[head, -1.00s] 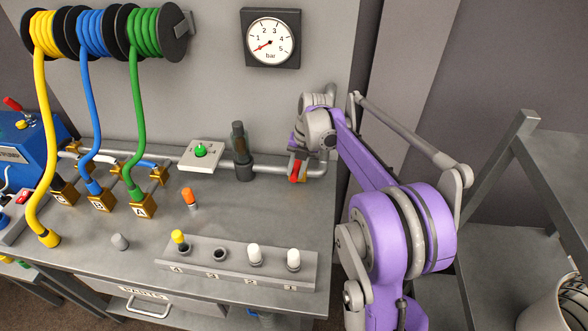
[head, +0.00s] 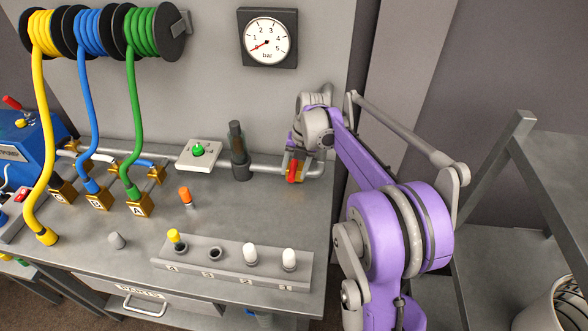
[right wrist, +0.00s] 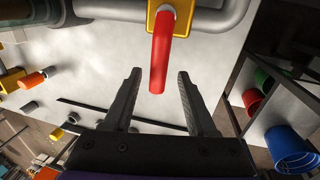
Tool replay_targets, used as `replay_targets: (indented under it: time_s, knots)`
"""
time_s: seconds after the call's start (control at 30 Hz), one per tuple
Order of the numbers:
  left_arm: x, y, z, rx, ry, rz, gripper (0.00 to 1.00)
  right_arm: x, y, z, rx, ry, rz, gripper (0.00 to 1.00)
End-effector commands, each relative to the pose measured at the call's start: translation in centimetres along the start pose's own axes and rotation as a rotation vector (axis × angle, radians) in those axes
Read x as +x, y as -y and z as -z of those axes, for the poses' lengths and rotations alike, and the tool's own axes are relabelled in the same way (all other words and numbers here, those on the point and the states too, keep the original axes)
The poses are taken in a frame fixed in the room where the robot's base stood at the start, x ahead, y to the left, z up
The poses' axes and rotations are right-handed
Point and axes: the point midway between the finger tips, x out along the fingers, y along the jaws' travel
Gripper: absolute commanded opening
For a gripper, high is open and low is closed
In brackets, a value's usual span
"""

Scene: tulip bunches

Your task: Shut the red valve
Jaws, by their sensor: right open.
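The red valve has a red lever handle (head: 293,172) on a yellow body, on the grey pipe at the back right of the bench. In the right wrist view the red handle (right wrist: 160,55) hangs from the yellow body (right wrist: 183,14) on the pipe. My right gripper (right wrist: 159,76) is open, with one dark finger on each side of the handle's end and gaps on both sides. It grips nothing. In the head view my right wrist hides most of this gripper, above the valve. My left gripper is not in view.
A pressure gauge (head: 267,38) hangs on the wall, its needle at the low end. A grey peg rack (head: 232,265) lies in front. A shelf (head: 535,200) stands at right.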

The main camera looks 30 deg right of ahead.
Motion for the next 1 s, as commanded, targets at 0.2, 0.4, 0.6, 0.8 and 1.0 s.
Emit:
replay_targets:
  time_s: [0.2, 0.4, 0.6, 0.8, 1.0]
  knots:
    - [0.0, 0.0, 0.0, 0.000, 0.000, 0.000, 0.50, -0.1, -0.1, 0.0, 0.000, 0.000, -0.001, 0.57]
    - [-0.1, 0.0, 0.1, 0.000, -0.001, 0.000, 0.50, -2.2, -0.1, 0.0, 0.001, 0.000, -0.001, 0.57]
    - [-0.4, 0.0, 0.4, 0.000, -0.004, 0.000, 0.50, -6.4, 0.0, 0.0, 0.002, 0.001, -0.001, 0.57]
    - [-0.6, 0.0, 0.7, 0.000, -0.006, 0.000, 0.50, -9.7, 0.0, 0.0, 0.001, 0.001, -0.001, 0.57]
    - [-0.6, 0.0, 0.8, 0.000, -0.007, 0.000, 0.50, -10.8, 0.0, 0.0, 0.001, 0.000, -0.001, 0.57]
